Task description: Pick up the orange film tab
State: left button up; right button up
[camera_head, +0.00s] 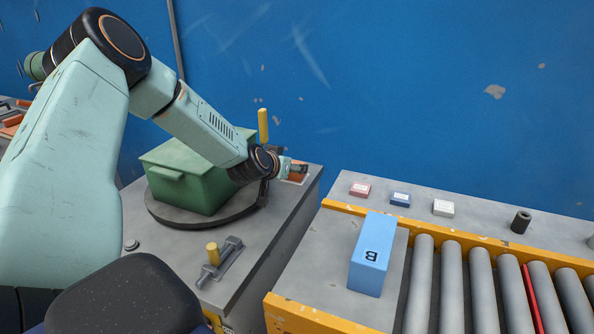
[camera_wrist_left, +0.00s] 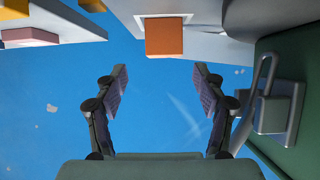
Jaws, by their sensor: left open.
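The orange film tab (camera_wrist_left: 178,38) shows in the left wrist view as an orange square against a pale grey surface, ahead of my fingers. In the head view a bit of orange (camera_head: 297,178) shows at the far right corner of the grey cabinet, partly hidden by my left gripper (camera_head: 298,168). My left gripper is open and empty. In the left wrist view its two fingers (camera_wrist_left: 159,80) stand wide apart, with the tab centred between them but beyond their tips. I see no contact. My right gripper is not in view.
A green box (camera_head: 185,178) stands on a dark round plate (camera_head: 190,218) beside my left forearm. A yellow-knobbed clamp (camera_head: 214,256) sits on the cabinet top (camera_head: 165,250). A blue box (camera_head: 372,255) stands by the rollers (camera_head: 452,285). A blue wall (camera_head: 400,80) is close behind.

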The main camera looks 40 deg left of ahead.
pick_arm(q)
jog(key=shift+w+a+f+b, duration=0.25)
jog(key=shift+a+f+b, duration=0.1)
jog(key=shift+a+f, duration=0.3)
jog(key=shift+w+d+f+b, duration=0.15)
jog(key=shift+w+f+b, duration=0.15)
jog(key=shift+w, duration=0.3)
jog(key=b+x, duration=0.3)
jog(key=x, duration=0.1)
jog(key=shift+w, duration=0.25)
jog(key=shift+s+r, duration=0.1)
jog(key=shift+r, duration=0.1)
jog(key=shift+c, duration=0.7)
jog(key=shift+f, duration=0.1)
jog(key=c, duration=0.9)
jog(key=shift+c, duration=1.1)
notch_tip(320, 180, up, 28)
jog(key=p, duration=1.7)
